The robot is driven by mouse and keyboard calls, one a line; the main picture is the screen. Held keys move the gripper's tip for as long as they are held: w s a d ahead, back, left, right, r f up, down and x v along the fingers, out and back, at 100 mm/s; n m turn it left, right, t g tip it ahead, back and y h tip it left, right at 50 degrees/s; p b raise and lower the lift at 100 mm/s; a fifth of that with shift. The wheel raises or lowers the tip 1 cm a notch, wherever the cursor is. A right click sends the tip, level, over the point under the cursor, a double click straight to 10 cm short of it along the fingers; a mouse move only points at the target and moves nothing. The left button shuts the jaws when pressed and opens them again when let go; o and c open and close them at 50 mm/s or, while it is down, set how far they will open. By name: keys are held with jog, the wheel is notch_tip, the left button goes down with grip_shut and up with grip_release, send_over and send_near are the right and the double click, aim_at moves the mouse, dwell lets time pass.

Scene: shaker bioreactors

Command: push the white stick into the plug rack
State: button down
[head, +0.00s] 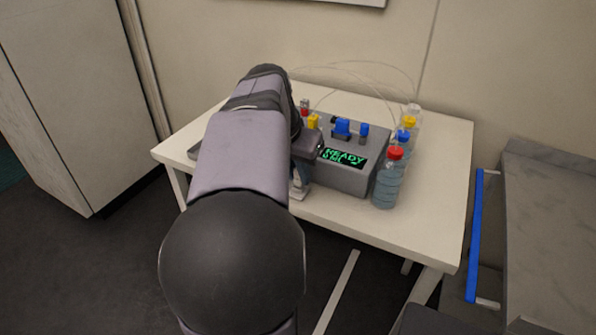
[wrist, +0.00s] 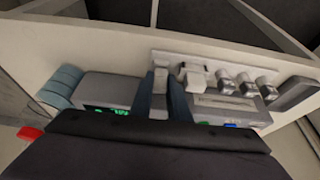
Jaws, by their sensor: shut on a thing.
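In the wrist view my gripper (wrist: 163,88) points away from the camera with its two dark blue-grey fingers shut on a narrow white stick (wrist: 160,80). The stick shows between the fingers; its far end meets or overlaps a pale strip, which looks like the plug rack (wrist: 222,66). I cannot tell how deep the stick sits. To its right on the strip are a white plug (wrist: 194,76) and several metallic plugs (wrist: 245,83). In the head view my gripper (head: 299,187) is low at the grey device's front, mostly hidden by my arm; the stick cannot be made out.
The grey device (head: 341,178) with a lit green display stands on the white table (head: 430,190). Bottles (head: 388,180) with red, blue and yellow caps stand at its right. Thin tubes arch behind. The table's right side is clear.

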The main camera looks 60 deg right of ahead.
jog(key=shift+f, duration=0.25)
jog(key=c, duration=1.6)
grip_release()
jog(key=shift+r, duration=0.1)
